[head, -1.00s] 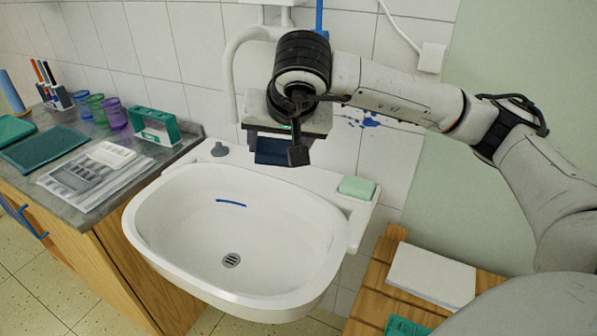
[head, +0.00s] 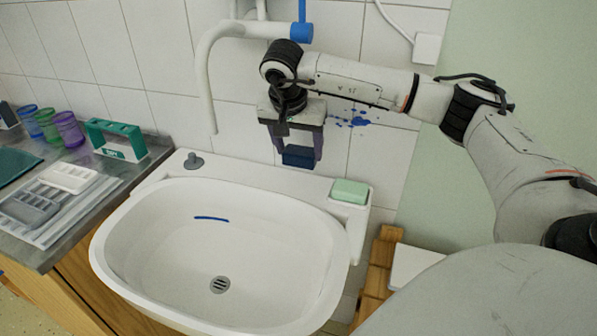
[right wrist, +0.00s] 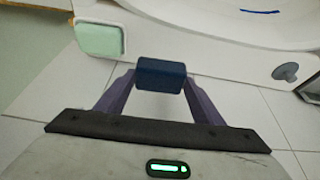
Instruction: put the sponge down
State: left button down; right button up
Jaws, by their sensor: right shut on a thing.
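The sponge is a small dark blue block (head: 299,157), and it also shows in the right wrist view (right wrist: 161,75). My right gripper (head: 299,150) points down with its two purple fingers shut on the sponge's ends. It holds the sponge near the wall behind the white sink (head: 120,235), by the sink's back ledge (head: 250,170). The gap between sponge and ledge is hard to judge. In the right wrist view the sponge overlaps the ledge's wall-side edge. My left gripper is not in view.
A pale green block (head: 349,191) lies on the ledge's right end and a grey knob (head: 193,161) stands at its left. The ledge between knob and block is clear. A counter with cups (head: 68,129) is left.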

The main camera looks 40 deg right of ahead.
aim_at(297, 167)
jog(key=shift+f+p, duration=0.35)
jog(key=shift+f, duration=3.2)
jog(key=shift+f, duration=0.2)
jog(key=o, duration=0.9)
jog(key=shift+b, duration=0.3)
jog(key=v, duration=1)
jog(key=shift+s+a+r, duration=0.1)
jog(key=shift+a, duration=0.05)
